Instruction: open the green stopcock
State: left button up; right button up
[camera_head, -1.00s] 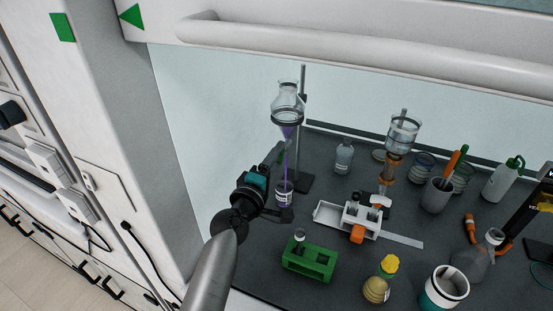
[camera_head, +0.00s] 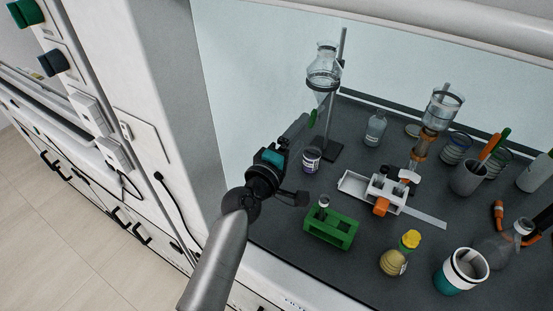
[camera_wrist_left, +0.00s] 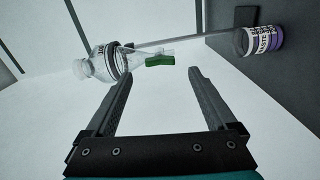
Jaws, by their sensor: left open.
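The green stopcock (camera_head: 312,119) sits below the bulb of the clear glass separating funnel (camera_head: 323,70), which is held on a stand. No purple liquid shows in the funnel. In the left wrist view the stopcock handle (camera_wrist_left: 160,60) lies roughly along the funnel's stem. My left gripper (camera_head: 304,122) is open and empty beside the stopcock. In the wrist view the handle is just beyond the fingertips, between them across the picture; contact is not visible. A jar with a white label and purple contents (camera_head: 311,160) stands below the funnel. My right gripper is out of view.
A green rack (camera_head: 331,230) with a vial, a white balance-like device (camera_head: 374,190) and a yellow-capped bottle (camera_head: 394,262) stand nearer the front. A clear bottle (camera_head: 376,128) stands right of the stand (camera_head: 334,150). The hood's side wall is left of my arm.

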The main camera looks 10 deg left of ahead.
pick_arm(q)
jog(key=v, duration=1)
jog(key=shift+s, duration=0.15)
